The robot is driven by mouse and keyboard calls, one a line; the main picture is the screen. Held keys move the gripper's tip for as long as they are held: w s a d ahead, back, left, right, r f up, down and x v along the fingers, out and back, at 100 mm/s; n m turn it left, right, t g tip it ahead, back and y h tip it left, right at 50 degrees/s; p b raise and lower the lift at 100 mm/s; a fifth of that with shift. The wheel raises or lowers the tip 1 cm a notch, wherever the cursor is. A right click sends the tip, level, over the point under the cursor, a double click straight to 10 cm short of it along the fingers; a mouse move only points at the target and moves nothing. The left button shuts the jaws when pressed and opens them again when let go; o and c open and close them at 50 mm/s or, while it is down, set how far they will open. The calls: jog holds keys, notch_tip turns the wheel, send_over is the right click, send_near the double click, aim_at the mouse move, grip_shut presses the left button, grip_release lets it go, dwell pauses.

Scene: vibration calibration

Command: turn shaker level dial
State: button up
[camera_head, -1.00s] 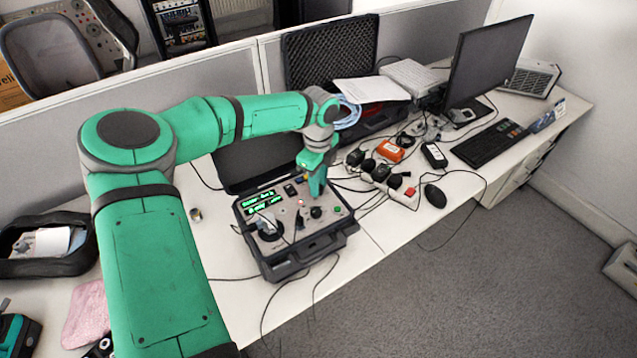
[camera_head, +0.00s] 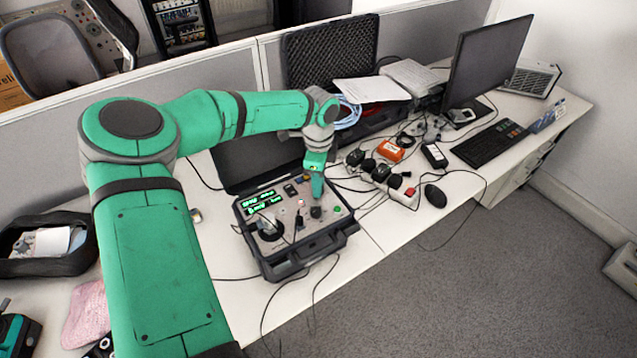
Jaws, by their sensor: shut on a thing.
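The shaker unit (camera_head: 286,240) is an open black case with a grey panel, standing on the desk. Its panel carries a green lit display (camera_head: 262,202), a round shaker mount (camera_head: 270,228) at the left, a small red light and a green button (camera_head: 337,210). The dark level dial (camera_head: 316,212) is at the right of the panel. My gripper (camera_head: 317,198) points down from above, its green fingers shut at the dial's top. The fingers partly hide the dial.
The case's raised lid stands behind the panel. To the right are a power strip (camera_head: 385,180) with black plugs, an orange box (camera_head: 390,148), a mouse (camera_head: 434,195) and loose cables. A black tray (camera_head: 45,265) is at the left. Bare desk shows in front of the power strip.

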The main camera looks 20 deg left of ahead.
jog(key=shift+d, duration=0.15)
jog(key=o, duration=0.8)
notch_tip(320, 180, up, 11)
jog(key=shift+f, duration=0.1)
